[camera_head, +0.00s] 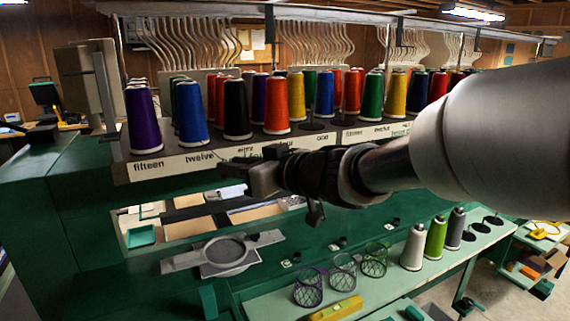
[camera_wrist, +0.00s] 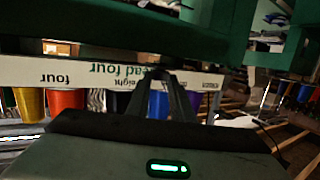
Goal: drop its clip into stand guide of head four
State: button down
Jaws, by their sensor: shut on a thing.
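My gripper (camera_head: 228,180) is in front of the white label strip (camera_head: 165,168) of the thread stand, below the black cone (camera_head: 236,112) and orange cone (camera_head: 275,106). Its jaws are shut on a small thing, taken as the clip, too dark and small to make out. In the wrist view, the picture is upside down; my fingers (camera_wrist: 162,76) reach to the strip (camera_wrist: 40,72) beside the green "head four" writing (camera_wrist: 118,71). The stand guide itself cannot be told apart. My gripper hides part of the strip in the camera_head view.
A purple cone (camera_head: 143,122) and a blue cone (camera_head: 192,116) stand left on the shelf. Below are a green machine body, a round hoop frame (camera_head: 226,250), wire baskets (camera_head: 308,288) and several cones on the lower ledge (camera_head: 412,248). My arm comes from the right.

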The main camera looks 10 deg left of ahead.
jog(key=c, duration=1.5)
grip_release()
jog(key=shift+d, duration=0.1)
jog(key=p+v, duration=0.3)
jog(key=v, duration=1.4)
jog(key=w+d+r+m+t+h, duration=0.45)
jog(key=d+t+h, duration=0.2)
jog(key=d, duration=0.35)
jog(key=s+d+f+m+g+h, duration=0.1)
jog(key=d+f+m+g+h, duration=0.15)
jog(key=d+m+h, duration=0.4)
jog(key=s+f+g, duration=0.2)
jog(key=s+f, duration=0.2)
jog(key=s, duration=0.1)
jog(key=s+f+g+p, duration=0.1)
jog(key=s+f+g, duration=0.2)
jog(key=s, duration=0.3)
jog(key=s+f+g, duration=0.2)
jog(key=s+f, duration=0.4)
jog(key=shift+a+g, duration=0.3)
jog(key=shift+a, duration=0.05)
